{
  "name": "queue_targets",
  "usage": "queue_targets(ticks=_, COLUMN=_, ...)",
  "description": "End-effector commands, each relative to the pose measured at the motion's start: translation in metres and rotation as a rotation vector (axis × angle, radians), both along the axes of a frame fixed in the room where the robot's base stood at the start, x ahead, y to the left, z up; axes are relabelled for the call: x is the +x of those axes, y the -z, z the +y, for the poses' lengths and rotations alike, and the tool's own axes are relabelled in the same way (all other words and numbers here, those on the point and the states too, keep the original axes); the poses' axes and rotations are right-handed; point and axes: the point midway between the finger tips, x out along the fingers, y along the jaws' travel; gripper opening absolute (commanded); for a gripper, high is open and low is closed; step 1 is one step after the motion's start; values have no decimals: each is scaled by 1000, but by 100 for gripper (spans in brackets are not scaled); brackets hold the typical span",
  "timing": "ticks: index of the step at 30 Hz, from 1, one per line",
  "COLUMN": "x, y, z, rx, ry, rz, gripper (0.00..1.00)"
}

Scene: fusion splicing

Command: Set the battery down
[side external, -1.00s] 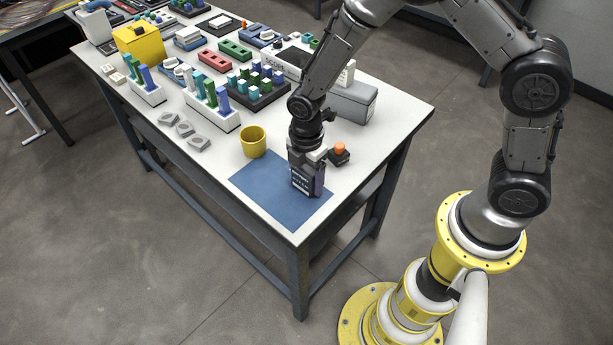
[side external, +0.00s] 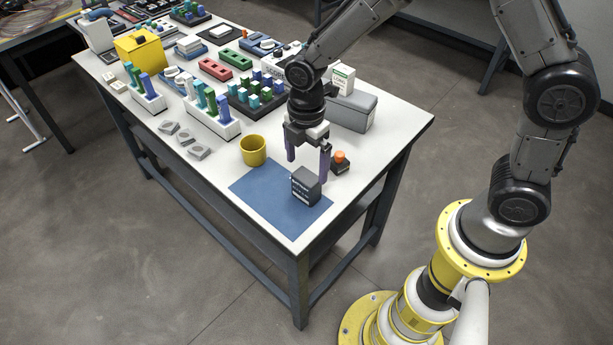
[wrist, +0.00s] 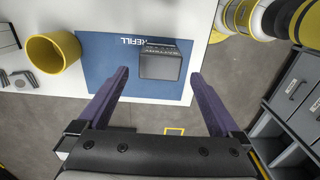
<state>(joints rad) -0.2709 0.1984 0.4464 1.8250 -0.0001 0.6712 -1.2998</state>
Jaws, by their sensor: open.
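The battery (side external: 305,187) is a dark grey block with white print on its side. It stands on the blue mat (side external: 262,196) near the mat's right corner. In the wrist view the battery (wrist: 162,65) lies ahead of and between the fingers, on the mat (wrist: 105,65) marked "REFILL". My gripper (side external: 308,168) is open and empty, with its purple fingers raised above and behind the battery. In the wrist view my gripper (wrist: 160,75) has its two fingers wide apart, and nothing is held between them.
A yellow cup (side external: 253,151) stands at the mat's back-left edge. A dark block with an orange knob (side external: 340,163) is just right of my gripper. A grey case (side external: 352,110) and racks of coloured pieces (side external: 257,92) stand behind. The mat's front part is clear.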

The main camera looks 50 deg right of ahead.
Motion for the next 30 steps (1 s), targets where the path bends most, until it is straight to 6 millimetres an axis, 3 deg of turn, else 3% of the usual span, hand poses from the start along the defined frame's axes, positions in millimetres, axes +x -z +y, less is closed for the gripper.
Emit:
queue_targets(ticks=6, x=0, y=-30, z=0, rx=0, ry=0, rz=-2, gripper=100)
queue_targets(ticks=15, x=-1, y=-42, z=-2, rx=2, ry=18, rz=-7, gripper=100)
queue_targets(ticks=19, x=-11, y=-70, z=-14, rx=17, ry=151, rz=-53, gripper=100)
queue_targets(ticks=24, x=-50, y=-131, z=-45, rx=75, ry=517, rz=-161, gripper=100)
queue_targets(ticks=30, x=-117, y=-178, z=-77, rx=190, ry=989, rz=-281, gripper=100)
